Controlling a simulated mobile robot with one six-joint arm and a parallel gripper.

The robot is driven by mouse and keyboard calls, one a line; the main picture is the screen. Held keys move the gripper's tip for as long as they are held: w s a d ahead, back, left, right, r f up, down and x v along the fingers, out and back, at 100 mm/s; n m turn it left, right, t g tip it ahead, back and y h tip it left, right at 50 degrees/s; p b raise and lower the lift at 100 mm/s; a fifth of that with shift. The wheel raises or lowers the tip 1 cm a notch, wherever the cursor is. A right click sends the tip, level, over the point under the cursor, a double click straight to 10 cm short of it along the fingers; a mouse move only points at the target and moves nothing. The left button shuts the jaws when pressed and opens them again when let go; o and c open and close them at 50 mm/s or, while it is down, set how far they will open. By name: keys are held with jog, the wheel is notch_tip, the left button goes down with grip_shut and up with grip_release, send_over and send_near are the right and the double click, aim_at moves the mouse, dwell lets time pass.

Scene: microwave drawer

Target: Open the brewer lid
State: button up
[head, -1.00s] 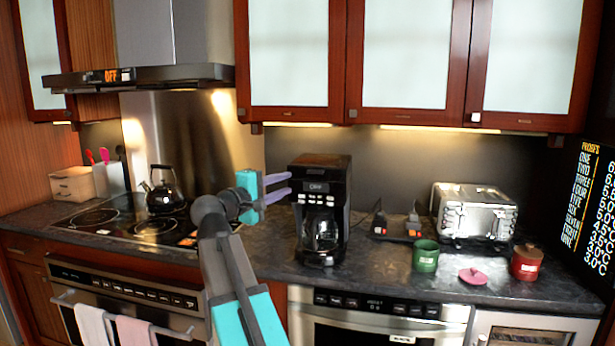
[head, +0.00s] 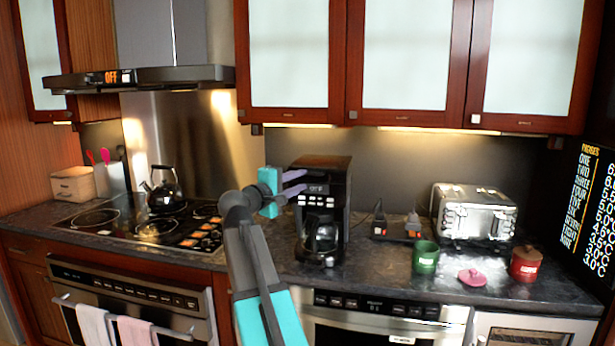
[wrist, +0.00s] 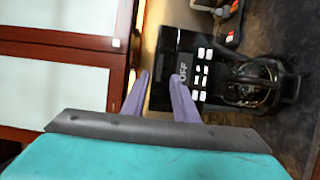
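The black brewer (head: 321,205) stands on the counter with a button panel on its upper front and a glass carafe (head: 320,236) below. Its lid (head: 322,161) is the flat top and looks closed. My gripper (head: 300,183) is at the brewer's upper left front, with its purple fingers pointing right toward the panel. In the wrist view the brewer (wrist: 182,72) lies sideways just beyond the fingers (wrist: 160,78). The fingers are apart with nothing between them, and I cannot tell whether a tip touches the brewer.
Cabinets (head: 405,55) hang above the brewer. A toaster (head: 474,212), a green mug (head: 425,256), a pink lid (head: 472,277) and a red pot (head: 525,262) stand to the right. A kettle (head: 165,190) sits on the stove at left.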

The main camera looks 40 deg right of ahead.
aim_at(315, 175)
jog(key=shift+w+d+p, duration=0.2)
jog(key=shift+d, duration=0.9)
jog(key=shift+w+d+p, duration=0.15)
jog(key=shift+d, duration=0.95)
jog(key=shift+w+d+p, duration=0.2)
jog(key=shift+d, duration=0.9)
jog(key=shift+c, duration=0.3)
grip_shut()
